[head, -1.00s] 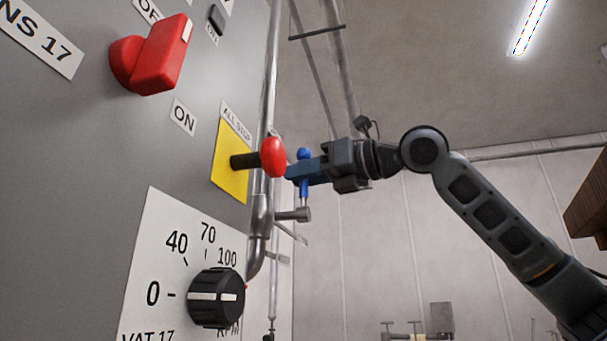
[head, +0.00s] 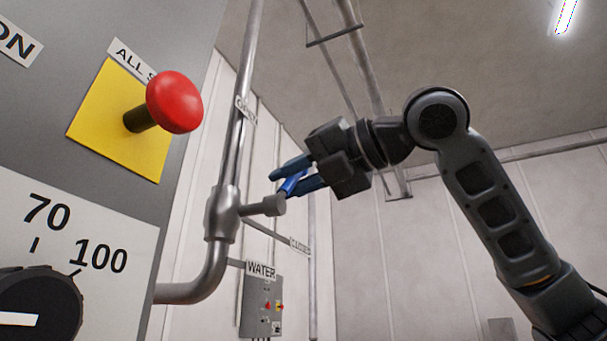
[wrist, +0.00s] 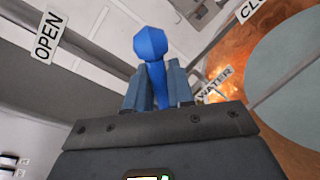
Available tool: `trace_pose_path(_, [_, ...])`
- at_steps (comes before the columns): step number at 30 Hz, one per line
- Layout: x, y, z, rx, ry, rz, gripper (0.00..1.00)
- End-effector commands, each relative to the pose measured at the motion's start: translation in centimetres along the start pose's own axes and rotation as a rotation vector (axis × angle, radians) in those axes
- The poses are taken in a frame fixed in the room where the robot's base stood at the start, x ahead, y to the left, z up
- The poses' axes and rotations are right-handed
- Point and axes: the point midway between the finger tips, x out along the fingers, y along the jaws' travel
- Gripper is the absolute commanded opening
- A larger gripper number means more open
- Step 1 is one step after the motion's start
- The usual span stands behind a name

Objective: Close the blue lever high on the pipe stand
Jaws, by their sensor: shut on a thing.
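The blue lever (head: 291,184) sits on a short valve stub (head: 265,206) that sticks out from the vertical metal pipe (head: 238,130). In the head view it tilts up and to the right from the stub. My gripper (head: 293,176) is shut on the lever, with a blue finger on either side of it. In the wrist view the lever's round blue knob (wrist: 150,43) stands out beyond the fingertips (wrist: 153,85), and its shaft runs between them. An OPEN label (wrist: 47,37) is at the left of the wrist view, and part of a CLOSED label (wrist: 251,8) at the upper right.
A grey panel with a red mushroom button (head: 174,102) on a yellow plate (head: 118,125) and a black dial (head: 40,308) stands close on the left. A small box (head: 262,303) under a WATER sign (head: 262,269) is behind.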

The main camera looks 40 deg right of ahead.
Motion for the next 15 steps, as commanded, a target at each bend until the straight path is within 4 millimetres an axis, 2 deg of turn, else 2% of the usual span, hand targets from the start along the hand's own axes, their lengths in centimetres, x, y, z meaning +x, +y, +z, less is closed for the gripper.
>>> trace_pose_path(15, [0.8,-3.7,-1.0,0.486,0.097,-0.001,0.0])
